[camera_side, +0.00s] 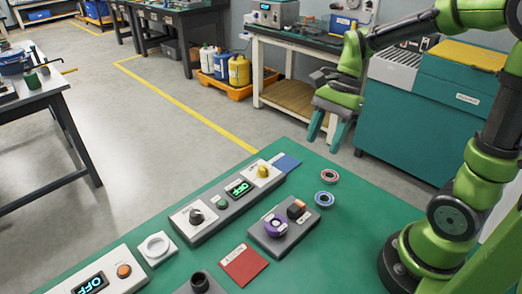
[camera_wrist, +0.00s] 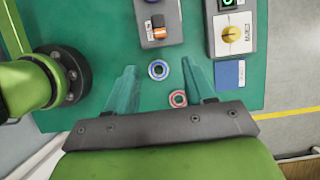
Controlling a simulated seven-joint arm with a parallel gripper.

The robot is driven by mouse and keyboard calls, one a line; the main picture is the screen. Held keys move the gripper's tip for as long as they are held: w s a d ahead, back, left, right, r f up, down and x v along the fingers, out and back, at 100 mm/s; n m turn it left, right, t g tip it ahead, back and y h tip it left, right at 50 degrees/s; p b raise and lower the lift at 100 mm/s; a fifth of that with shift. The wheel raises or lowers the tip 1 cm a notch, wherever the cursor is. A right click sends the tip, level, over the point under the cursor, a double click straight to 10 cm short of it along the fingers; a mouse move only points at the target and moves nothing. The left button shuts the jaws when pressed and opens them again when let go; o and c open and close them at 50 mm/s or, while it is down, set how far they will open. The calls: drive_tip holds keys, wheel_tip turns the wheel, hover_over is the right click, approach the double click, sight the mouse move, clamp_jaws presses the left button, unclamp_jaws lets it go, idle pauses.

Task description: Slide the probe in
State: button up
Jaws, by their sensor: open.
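No part is clearly recognisable as the probe. A dark grey block (camera_side: 284,243) on the green table carries a purple round piece (camera_side: 276,225) and a black-and-orange piece (camera_side: 297,209). A dark round socket-like part (camera_side: 200,283) is cut off at the bottom edge of the side view. My gripper (camera_side: 326,143) is raised above the table's far side, fingers down. Its teal fingers (camera_wrist: 159,66) are apart and hold nothing.
A blue ring (camera_side: 325,199) and a red ring (camera_side: 329,176) lie loose. A panel (camera_side: 216,218) has knobs and an OFF display. A white ring plate (camera_side: 157,248), red card (camera_side: 243,264) and blue card (camera_side: 286,163) lie nearby.

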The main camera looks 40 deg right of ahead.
sight(300, 202)
drive_tip(key=x, duration=1.6)
drive_tip(key=shift+a+f, duration=0.1)
drive_tip(key=shift+f, duration=0.3)
clamp_jaws()
